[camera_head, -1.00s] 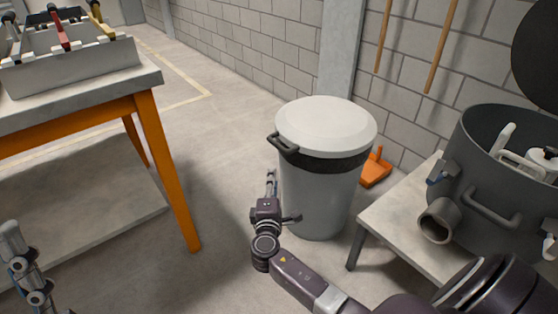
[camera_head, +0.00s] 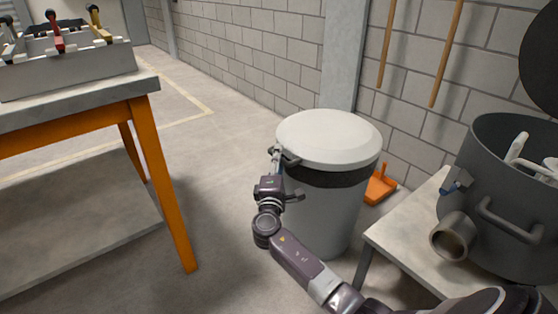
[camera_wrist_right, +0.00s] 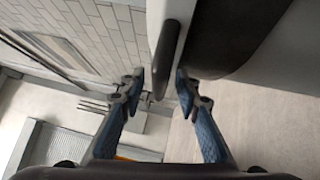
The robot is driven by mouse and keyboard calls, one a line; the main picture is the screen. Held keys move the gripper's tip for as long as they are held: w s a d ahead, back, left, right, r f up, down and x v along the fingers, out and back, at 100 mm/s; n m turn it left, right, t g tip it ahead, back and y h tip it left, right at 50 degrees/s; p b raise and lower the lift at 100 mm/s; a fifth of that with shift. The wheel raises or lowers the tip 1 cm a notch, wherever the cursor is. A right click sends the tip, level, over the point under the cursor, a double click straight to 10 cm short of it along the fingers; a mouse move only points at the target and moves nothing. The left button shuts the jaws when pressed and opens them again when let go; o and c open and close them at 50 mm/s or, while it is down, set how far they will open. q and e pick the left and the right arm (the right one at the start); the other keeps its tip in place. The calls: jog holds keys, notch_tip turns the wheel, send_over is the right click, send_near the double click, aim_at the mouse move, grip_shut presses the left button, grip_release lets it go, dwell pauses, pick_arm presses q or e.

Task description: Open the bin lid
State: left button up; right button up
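The grey bin (camera_head: 325,215) stands on the floor with its round white lid (camera_head: 330,133) closed. A dark handle (camera_head: 291,160) sticks out from the lid's left edge. My right gripper (camera_head: 277,158) is at this handle, its fingers partly overlapping it in the head view. In the right wrist view, my right gripper (camera_wrist_right: 160,80) is open. The dark handle (camera_wrist_right: 167,55) lies between its two fingers, with gaps visible on both sides. My left gripper is not in view.
A low table (camera_head: 400,220) carries a large grey pot (camera_head: 500,235) at the right. An orange dustpan (camera_head: 380,187) lies behind the bin. Open floor lies left of the bin.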

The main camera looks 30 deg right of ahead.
grip_shut()
dwell(0.3)
jog(key=shift+r, duration=0.1)
